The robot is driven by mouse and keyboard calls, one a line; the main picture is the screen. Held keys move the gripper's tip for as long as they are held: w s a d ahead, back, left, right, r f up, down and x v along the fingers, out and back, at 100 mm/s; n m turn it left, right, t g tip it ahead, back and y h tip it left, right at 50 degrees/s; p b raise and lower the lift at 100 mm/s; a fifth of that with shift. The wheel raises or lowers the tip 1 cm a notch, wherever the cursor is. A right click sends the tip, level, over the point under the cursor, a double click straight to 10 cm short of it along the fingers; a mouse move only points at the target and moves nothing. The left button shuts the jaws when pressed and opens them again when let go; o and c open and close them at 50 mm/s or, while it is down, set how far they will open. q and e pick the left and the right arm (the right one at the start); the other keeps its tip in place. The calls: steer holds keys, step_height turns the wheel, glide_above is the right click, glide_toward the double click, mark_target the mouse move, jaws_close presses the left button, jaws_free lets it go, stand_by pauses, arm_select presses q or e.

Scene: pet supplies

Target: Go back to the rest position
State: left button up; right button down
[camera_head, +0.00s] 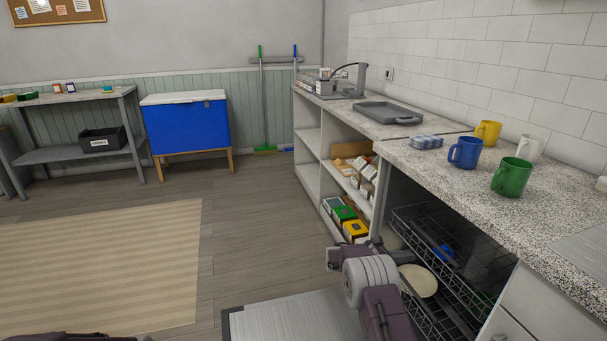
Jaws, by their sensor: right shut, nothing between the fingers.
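My right gripper (334,258) is shut and empty. It is held in front of the low shelves, above the lowered dishwasher door (290,318), with my right arm coming up from the bottom of the view. Only a dark sliver of my left arm shows at the bottom left edge. My left gripper is out of view.
The dishwasher racks (425,232) hold a pale plate (419,281). Blue (465,152), green (512,177), yellow (487,133) and white (530,147) mugs stand on the counter (440,160). Open floor (240,215) lies left, beside a striped rug (100,270).

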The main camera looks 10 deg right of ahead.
step_height(320, 180, up, 8)
steer(key=w+a+m, duration=0.1)
steer(key=s+a+r+m+y, duration=0.2)
steer(key=s+a+r+y, duration=0.15)
steer(key=s, duration=0.25)
steer(key=s+a+f+m+y, duration=0.6)
steer(key=s+a+f+m, duration=0.15)
steer(key=s+a, duration=0.45)
steer(key=s+a+f+m+y, duration=0.6)
steer(key=s+a+f+m, duration=0.15)
steer(key=s+a, duration=0.4)
step_height(320, 180, up, 29)
steer(key=w+m+p, duration=0.1)
steer(key=p, duration=2.7)
steer(key=shift+r, duration=0.15)
